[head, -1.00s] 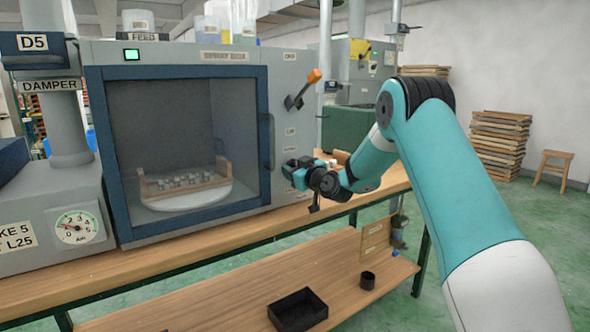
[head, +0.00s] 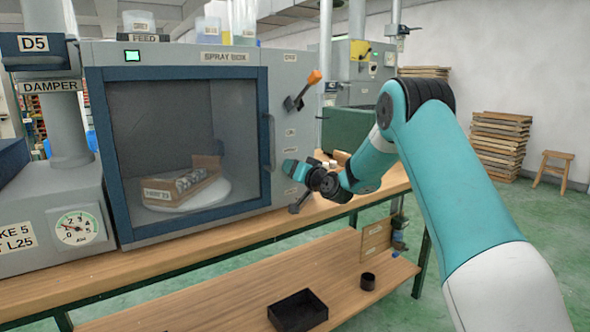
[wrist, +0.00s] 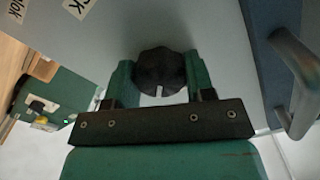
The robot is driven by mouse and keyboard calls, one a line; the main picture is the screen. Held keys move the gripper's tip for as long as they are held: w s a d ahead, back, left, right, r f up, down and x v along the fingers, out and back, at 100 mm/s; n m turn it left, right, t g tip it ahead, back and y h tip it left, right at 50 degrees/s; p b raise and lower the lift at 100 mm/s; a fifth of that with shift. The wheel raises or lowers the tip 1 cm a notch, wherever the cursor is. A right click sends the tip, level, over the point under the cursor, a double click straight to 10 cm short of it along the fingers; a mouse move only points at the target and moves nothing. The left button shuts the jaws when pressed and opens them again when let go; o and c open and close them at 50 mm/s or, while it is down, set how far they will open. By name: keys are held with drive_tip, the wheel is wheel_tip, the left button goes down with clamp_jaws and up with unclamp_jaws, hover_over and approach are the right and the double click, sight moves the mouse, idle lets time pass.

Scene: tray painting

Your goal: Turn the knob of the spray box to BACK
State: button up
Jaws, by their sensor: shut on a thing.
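The spray box (head: 92,150) is a grey cabinet with a blue-framed glass door. Its knob (wrist: 156,66) is black and ribbed, with a white mark toward the bottom of the wrist view. My gripper (wrist: 160,74) has its two green fingers on either side of the knob and is shut on it. In the head view my gripper (head: 297,172) is at the box's right side panel and hides the knob. Inside the box, a wooden tray (head: 206,160) with small pale pieces sits at an angle on a white turntable (head: 215,196). The knob's position labels are not readable.
An orange-tipped lever (head: 304,90) stands out above my gripper. The door handle (head: 268,142) is close to its left, and shows at the right of the wrist view (wrist: 298,82). The bench (head: 230,228) runs below. A black bin (head: 297,311) is on the lower shelf.

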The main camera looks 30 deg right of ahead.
drive_tip(key=m+p, duration=0.1)
drive_tip(key=m, duration=0.2)
drive_tip(key=shift+m, duration=0.4)
drive_tip(key=m+p, duration=0.2)
drive_tip(key=m, duration=0.1)
drive_tip(key=shift+r+m, duration=0.1)
drive_tip(key=shift+m, duration=0.2)
drive_tip(key=m+p, duration=0.2)
drive_tip(key=m, duration=0.1)
drive_tip(key=shift+m, duration=0.3)
drive_tip(key=m+p, duration=0.3)
drive_tip(key=m, duration=0.1)
drive_tip(key=shift+m, duration=0.3)
drive_tip(key=m+p, duration=0.5)
drive_tip(key=m, duration=0.1)
drive_tip(key=m+p, duration=0.3)
drive_tip(key=m, duration=0.2)
drive_tip(key=shift+m+p, duration=0.35)
drive_tip(key=shift+m, duration=0.05)
drive_tip(key=o, duration=0.9)
